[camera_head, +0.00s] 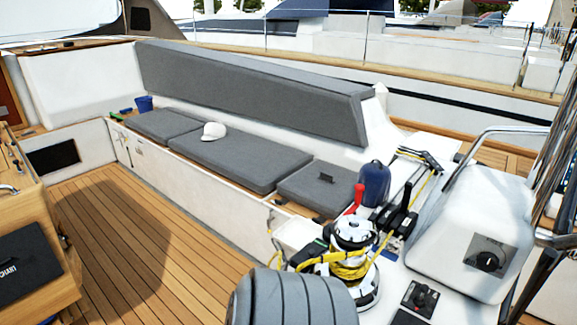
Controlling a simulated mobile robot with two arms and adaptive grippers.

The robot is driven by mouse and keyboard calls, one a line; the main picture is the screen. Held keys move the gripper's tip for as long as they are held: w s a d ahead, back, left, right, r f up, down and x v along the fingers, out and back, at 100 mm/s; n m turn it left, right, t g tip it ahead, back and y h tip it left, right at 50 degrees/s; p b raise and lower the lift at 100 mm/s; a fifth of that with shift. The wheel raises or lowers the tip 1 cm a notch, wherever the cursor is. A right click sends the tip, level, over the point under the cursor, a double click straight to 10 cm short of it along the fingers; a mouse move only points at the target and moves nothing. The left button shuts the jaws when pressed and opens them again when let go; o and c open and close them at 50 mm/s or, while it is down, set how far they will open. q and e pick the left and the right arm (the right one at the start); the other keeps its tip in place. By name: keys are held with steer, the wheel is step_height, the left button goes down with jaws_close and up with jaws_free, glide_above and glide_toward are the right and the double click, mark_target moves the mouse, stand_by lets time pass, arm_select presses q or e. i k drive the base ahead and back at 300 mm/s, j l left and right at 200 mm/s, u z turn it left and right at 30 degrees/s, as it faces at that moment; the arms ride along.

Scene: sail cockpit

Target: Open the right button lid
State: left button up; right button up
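A small black square fitting (420,298) with a dark raised cap sits on the white deck at the bottom, right of the winch. It looks like a button with a lid; whether its lid is open or shut is too small to tell. A second dark fitting (406,318) lies just below it, cut by the bottom edge. I cannot tell for sure which one is the right button. Neither of my grippers shows in the head view.
A winch (352,262) with yellow rope and a red-handled lever (357,198) stands left of the fittings. A white console (470,225) with a black knob (488,261) rises to the right. A grey ribbed rounded object (290,298) fills the bottom middle. The wooden floor (130,240) is clear.

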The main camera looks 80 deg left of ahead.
mark_target(310, 251)
steer(key=u, duration=1.9)
